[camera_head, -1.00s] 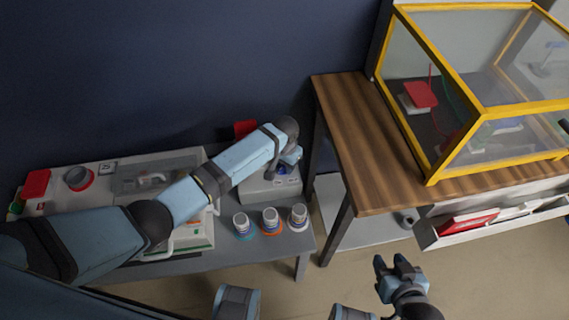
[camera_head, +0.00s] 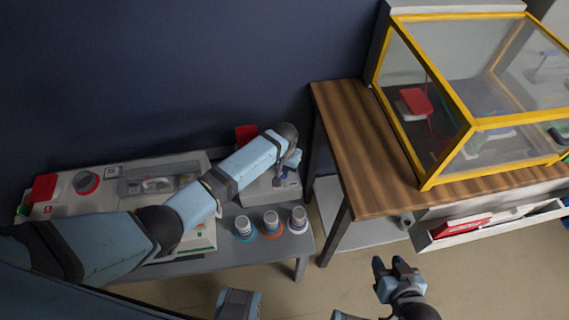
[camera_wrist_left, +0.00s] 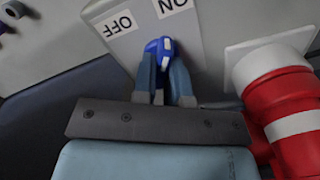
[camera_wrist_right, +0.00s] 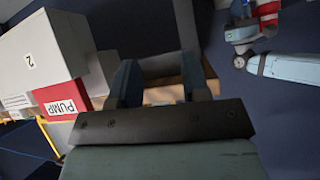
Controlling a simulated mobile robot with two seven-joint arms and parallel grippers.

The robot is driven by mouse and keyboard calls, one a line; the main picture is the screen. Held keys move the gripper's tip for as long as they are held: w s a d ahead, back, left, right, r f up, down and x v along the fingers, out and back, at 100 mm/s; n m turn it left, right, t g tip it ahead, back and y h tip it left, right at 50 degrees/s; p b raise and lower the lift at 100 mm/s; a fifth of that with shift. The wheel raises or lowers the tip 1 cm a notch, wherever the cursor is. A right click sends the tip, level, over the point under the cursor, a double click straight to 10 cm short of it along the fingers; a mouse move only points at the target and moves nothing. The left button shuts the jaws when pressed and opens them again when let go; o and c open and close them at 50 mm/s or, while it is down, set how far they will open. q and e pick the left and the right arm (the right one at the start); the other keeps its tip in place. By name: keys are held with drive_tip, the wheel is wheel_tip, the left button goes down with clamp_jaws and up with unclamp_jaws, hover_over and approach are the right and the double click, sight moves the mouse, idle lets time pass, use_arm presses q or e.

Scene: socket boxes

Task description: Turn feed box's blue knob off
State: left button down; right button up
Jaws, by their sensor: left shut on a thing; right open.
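The feed box (camera_head: 262,193) is a light grey box at the right end of the low grey bench, partly hidden by my left arm. In the left wrist view its grey face (camera_wrist_left: 215,28) carries an OFF label (camera_wrist_left: 118,25) and an ON label (camera_wrist_left: 172,5). The blue knob (camera_wrist_left: 161,47) sits below these labels, with a pale mark on it. My left gripper (camera_wrist_left: 165,75) is shut on the knob, its fingers on either side. It also shows in the head view (camera_head: 285,172). My right gripper (camera_head: 394,272) is open and empty above the floor, right of the bench.
A red-and-white plug (camera_wrist_left: 285,95) stands close to the right of my left gripper. Three white-capped bottles (camera_head: 271,222) stand at the bench front. A wooden table (camera_head: 345,150) with a yellow-framed clear case (camera_head: 430,183) is at right. Floor around my right gripper is clear.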

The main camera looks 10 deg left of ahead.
use_arm(q)
drive_tip(key=n+p, duration=0.2)
drive_tip(key=n, duration=0.1)
drive_tip(key=shift+r+p, duration=0.25)
drive_tip(key=shift+p, duration=0.1)
drive_tip(key=shift+n+p, duration=0.65)
drive_tip(key=shift+n, duration=0.15)
drive_tip(key=shift+a+f+n+p, duration=0.1)
drive_tip(key=shift+n+p, duration=0.5)
drive_tip(key=shift+n, duration=0.4)
drive_tip(key=n+p, duration=0.2)
drive_tip(key=n, duration=0.2)
drive_tip(key=shift+s+a+f, duration=0.1)
drive_tip(key=shift+s, duration=0.05)
drive_tip(key=n, duration=0.3)
drive_tip(key=shift+a+p, duration=0.1)
drive_tip(key=shift+p, duration=0.2)
drive_tip(key=shift+n, duration=0.8)
use_arm(e)
wheel_tip(320, 180, up, 7)
drive_tip(key=shift+s+d+n+t, duration=0.3)
use_arm(q)
drive_tip(key=shift+n, duration=0.3)
use_arm(e)
drive_tip(key=shift+s, duration=0.1)
